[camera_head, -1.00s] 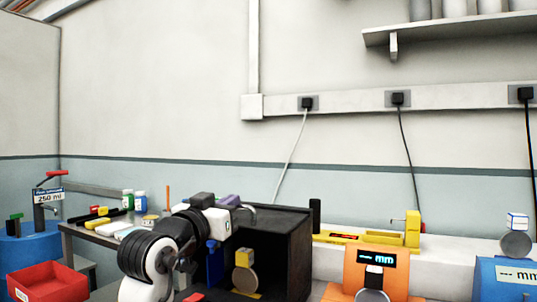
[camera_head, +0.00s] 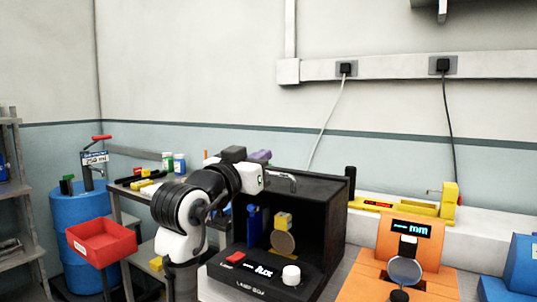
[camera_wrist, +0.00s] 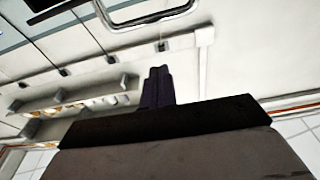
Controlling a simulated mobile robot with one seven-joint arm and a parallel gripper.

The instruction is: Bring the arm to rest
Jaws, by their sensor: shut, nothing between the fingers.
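My arm stands folded in front of the workbench in the head view, with its wrist beside the upper left of a dark open-fronted box (camera_head: 318,200). My gripper (camera_wrist: 158,72) shows in the wrist view as two dark purple fingers close together with nothing between them. They point up toward the wall and ceiling, clear of any object. In the head view a small purple part shows behind my wrist, but the fingertips cannot be made out.
A red tray (camera_head: 100,250) stands by a blue drum (camera_head: 72,212) at the left. An orange device (camera_head: 412,255) with a display is right of the box, and a yellow tool (camera_head: 448,203) lies behind it. Grey shelving (camera_head: 12,200) stands far left.

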